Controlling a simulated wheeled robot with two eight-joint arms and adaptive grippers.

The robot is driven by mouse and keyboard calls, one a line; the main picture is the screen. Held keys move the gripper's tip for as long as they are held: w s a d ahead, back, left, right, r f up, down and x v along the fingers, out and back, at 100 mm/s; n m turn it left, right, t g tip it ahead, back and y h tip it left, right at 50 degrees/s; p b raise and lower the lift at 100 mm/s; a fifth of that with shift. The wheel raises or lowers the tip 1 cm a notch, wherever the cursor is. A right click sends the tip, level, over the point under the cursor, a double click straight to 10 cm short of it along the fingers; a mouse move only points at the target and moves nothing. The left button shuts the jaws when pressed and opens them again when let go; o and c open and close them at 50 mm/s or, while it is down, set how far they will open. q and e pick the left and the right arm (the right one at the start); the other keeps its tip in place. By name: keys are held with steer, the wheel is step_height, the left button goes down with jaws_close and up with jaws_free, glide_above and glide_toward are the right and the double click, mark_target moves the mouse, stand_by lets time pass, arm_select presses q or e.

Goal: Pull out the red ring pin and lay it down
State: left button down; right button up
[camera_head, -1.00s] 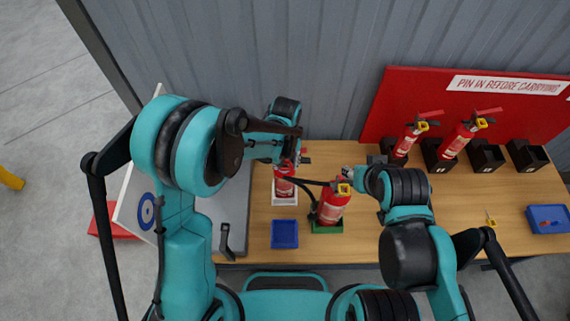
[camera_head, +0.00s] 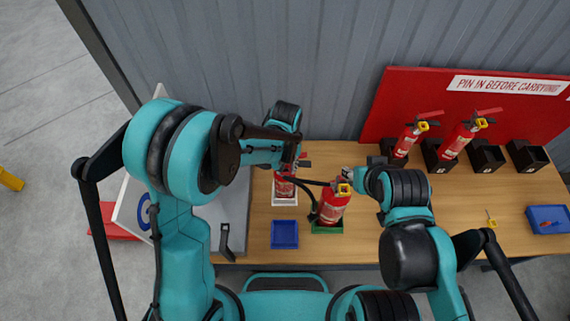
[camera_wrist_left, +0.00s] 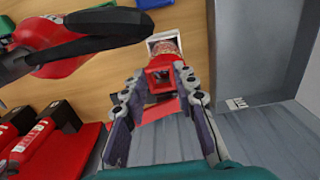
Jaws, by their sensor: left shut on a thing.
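A red extinguisher (camera_head: 285,188) stands upright on a white pad (camera_head: 285,201) on the bench. My left gripper (camera_wrist_left: 161,84) is over its top, with one finger on each side of a square red ring pin (camera_wrist_left: 160,74), and is shut on it. The extinguisher's body shows just beyond the ring in the left wrist view. A red lever (camera_wrist_left: 160,109) lies nearer the camera. Whether the pin is still in the extinguisher is unclear. A blue tray (camera_head: 285,234) is in front of the white pad. My right gripper (camera_head: 350,174) is beside another extinguisher; its fingers are too small to judge.
That other extinguisher (camera_head: 333,204), with a yellow ring and black hose, stands on a green pad (camera_head: 328,229). Two more extinguishers stand in black holders by a red board (camera_head: 420,92). A second blue tray (camera_head: 547,213) is at the right. Bench between is mostly clear.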

arm_select(q)
steer(key=shift+s+f+b, duration=0.15)
steer(key=shift+s+b, duration=0.2)
steer(key=shift+s, duration=1.4)
steer(key=shift+s, duration=0.1)
steer(key=shift+s+b, duration=0.4)
steer(key=shift+s, duration=1)
steer(key=shift+f, duration=0.1)
